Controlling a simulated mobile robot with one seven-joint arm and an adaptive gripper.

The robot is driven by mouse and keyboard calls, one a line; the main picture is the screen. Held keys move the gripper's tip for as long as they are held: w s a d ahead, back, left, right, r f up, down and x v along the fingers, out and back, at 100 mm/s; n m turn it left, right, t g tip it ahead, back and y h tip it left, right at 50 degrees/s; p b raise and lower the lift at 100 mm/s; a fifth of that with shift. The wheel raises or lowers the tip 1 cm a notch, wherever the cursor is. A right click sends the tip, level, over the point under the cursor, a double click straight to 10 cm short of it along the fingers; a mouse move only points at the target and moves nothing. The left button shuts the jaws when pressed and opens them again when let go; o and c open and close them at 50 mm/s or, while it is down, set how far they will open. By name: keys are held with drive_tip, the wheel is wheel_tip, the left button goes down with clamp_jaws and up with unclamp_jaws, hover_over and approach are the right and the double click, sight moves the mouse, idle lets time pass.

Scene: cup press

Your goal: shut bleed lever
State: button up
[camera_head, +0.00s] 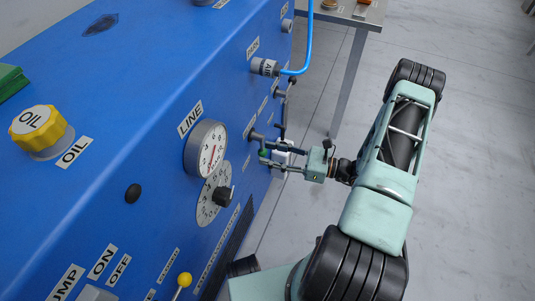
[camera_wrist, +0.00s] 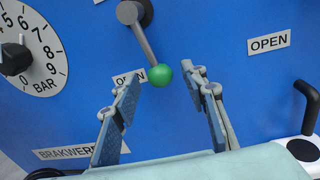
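A grey lever (camera_wrist: 146,42) with a green ball knob (camera_wrist: 160,75) is mounted on the blue panel in the wrist view. It slants down and right from its dark pivot, with the knob close to an OPEN label (camera_wrist: 126,78). No label naming it as the bleed lever is readable. My gripper (camera_wrist: 163,83) is open, its two fingers on either side of the knob, with gaps visible. In the head view my gripper (camera_head: 274,158) is at the machine's front panel, and the green knob (camera_head: 263,154) shows small and partly hidden by the fingers.
The LINE gauge (camera_head: 206,149) and a black-knobbed dial (camera_head: 213,196) are left of my gripper. A black bent handle (camera_wrist: 307,106) and a second OPEN label (camera_wrist: 269,42) are at the right in the wrist view. A blue hose (camera_head: 308,45) runs above. Floor (camera_head: 460,170) is clear at right.

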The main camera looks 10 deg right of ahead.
drive_tip(key=shift+w+a, duration=0.35)
drive_tip(key=shift+a, duration=0.2)
clamp_jaws()
